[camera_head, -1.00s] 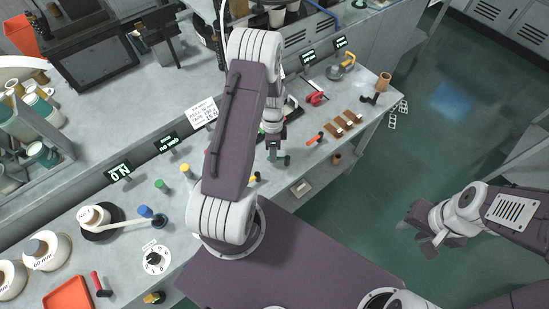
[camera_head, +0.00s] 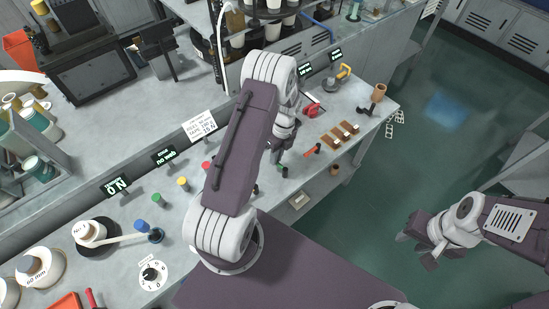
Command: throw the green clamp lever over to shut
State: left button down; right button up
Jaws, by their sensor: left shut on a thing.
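My left arm comes across the middle of the head view, and its gripper (camera_head: 275,156) points down at the bench's front edge. The green clamp lever (camera_head: 282,169) is a small green-tipped piece right at the fingertips; the gripper is shut on it. The forearm and wrist hide part of the bench around it, and the lever's exact tilt is hard to see at this size. My right gripper (camera_head: 418,246) is off the bench at the right, over the green floor, empty with its fingers apart.
A red button (camera_head: 206,166), yellow button (camera_head: 183,183) and green button (camera_head: 157,199) stand left of the arm. A dial (camera_head: 153,274) is at the front left.

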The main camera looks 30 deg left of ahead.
pick_arm(q)
jog(key=shift+w+m, duration=0.25)
jog(key=shift+m, duration=0.25)
jog(key=c, duration=1.4)
grip_release()
jog(key=shift+c, duration=0.2)
notch_tip(320, 180, up, 9)
jog(key=w+b, duration=0.1)
jog(key=shift+w+d, duration=0.35)
jog(key=shift+w, duration=0.05)
jog(key=shift+d+b, duration=0.1)
jog(key=shift+b, duration=0.2)
